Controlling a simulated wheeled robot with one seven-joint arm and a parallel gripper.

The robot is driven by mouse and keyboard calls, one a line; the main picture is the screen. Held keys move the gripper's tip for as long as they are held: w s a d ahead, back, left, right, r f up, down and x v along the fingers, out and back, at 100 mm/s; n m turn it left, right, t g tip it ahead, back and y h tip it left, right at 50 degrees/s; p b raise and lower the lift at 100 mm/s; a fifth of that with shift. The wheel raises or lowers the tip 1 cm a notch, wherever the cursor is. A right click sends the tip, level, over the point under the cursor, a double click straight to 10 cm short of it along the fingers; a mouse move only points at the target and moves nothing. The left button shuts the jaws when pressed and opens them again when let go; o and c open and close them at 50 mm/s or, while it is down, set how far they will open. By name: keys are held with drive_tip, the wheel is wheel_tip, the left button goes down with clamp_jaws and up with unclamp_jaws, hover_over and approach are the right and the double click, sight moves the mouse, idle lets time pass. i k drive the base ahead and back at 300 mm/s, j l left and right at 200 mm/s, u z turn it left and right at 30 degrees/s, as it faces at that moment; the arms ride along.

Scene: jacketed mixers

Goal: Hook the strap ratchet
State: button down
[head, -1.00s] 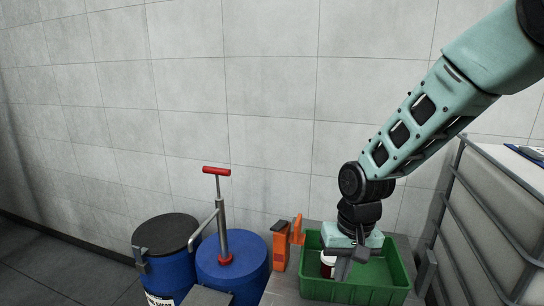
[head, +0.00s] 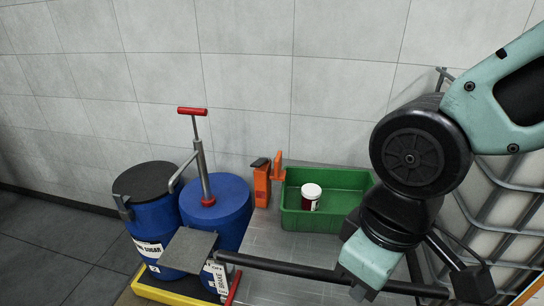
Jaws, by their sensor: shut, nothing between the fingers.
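I cannot pick out a strap ratchet for certain. An orange piece with a dark top (head: 262,187) stands on the grey surface left of the green bin, with a slimmer orange upright (head: 278,166) beside it; I cannot tell whether either is the ratchet. My gripper (head: 360,292) points down at the bottom of the head view, in front and to the right of the bin. It is shut and empty. Its fingertips are small and partly hidden by the teal hand.
The green bin (head: 290,222) holds a white-lidded jar (head: 311,195). Two blue drums, one black-lidded (head: 153,215) and one with a red-handled pump (head: 230,200), stand left. A dark bar (head: 290,265) crosses the front. A caged tank (head: 490,215) stands right.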

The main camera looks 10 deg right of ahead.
sight(277, 175)
drive_tip(key=i+j, duration=0.1)
drive_tip(key=j, duration=0.25)
drive_tip(key=i+j+u, duration=0.1)
drive_tip(key=j, duration=0.25)
drive_tip(key=i+j, duration=0.25)
drive_tip(key=i+u, duration=0.05)
drive_tip(key=i, duration=0.05)
